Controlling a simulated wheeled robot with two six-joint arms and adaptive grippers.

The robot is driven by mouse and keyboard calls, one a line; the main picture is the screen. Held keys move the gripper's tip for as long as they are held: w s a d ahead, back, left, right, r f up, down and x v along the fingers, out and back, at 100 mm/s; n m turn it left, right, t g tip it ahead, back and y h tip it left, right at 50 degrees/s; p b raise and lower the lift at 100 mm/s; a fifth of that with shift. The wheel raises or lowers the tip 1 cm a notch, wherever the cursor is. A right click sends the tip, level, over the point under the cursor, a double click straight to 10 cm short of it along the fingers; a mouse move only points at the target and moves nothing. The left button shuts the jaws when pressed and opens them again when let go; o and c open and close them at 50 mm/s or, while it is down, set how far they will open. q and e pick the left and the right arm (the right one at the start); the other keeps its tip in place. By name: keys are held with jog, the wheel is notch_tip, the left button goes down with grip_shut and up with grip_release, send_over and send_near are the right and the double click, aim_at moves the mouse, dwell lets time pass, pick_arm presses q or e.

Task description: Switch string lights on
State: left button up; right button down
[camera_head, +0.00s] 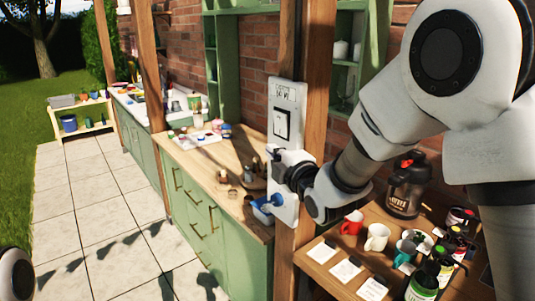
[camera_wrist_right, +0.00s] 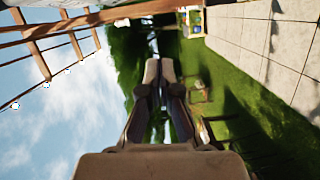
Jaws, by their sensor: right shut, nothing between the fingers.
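A pale panel (camera_head: 290,95) is fixed to a wooden post, with a label at its top. A white square switch (camera_head: 282,123) in a dark frame sits in its upper half. My right gripper (camera_head: 271,152) is in front of the panel, just below the switch, and hides part of its middle. Whether it touches the panel I cannot tell. Its fingers, also seen in the wrist view (camera_wrist_right: 160,68), are together and empty. In the wrist view small string light bulbs (camera_wrist_right: 45,85) hang by wooden beams. Whether they are lit is unclear. My left gripper is out of view.
A wooden table (camera_head: 325,283) at lower right holds mugs, a dark jug (camera_head: 407,185), bottles and cards. A green cabinet with a wooden counter (camera_head: 195,165) stands left of the post, with small items on it. The paved path (camera_head: 90,210) at left is clear.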

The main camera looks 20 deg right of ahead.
jog(key=s+d+f+m+g, duration=0.1)
jog(key=s+f+g, duration=0.25)
jog(key=f, duration=0.85)
jog(key=s+d+f+g+b, duration=0.15)
jog(key=s+f, duration=0.25)
jog(key=f, duration=0.7)
jog(key=s+f+m+g, duration=0.1)
jog(key=s+f+g, duration=0.2)
jog(key=f, duration=0.9)
jog(key=s+f+m+g, duration=0.3)
jog(key=s+f+m, duration=0.2)
jog(key=s, duration=0.4)
jog(key=s+d+f+m+g+h, duration=0.1)
jog(key=s+f+m+g, duration=0.2)
jog(key=s+f+m, duration=0.3)
jog(key=s+d+f+m+g, duration=0.1)
jog(key=s+f+m+g, duration=0.2)
jog(key=s, duration=1)
jog(key=shift+f+m+g+h, duration=0.4)
jog(key=shift+f+m, duration=0.9)
jog(key=shift+f, duration=0.1)
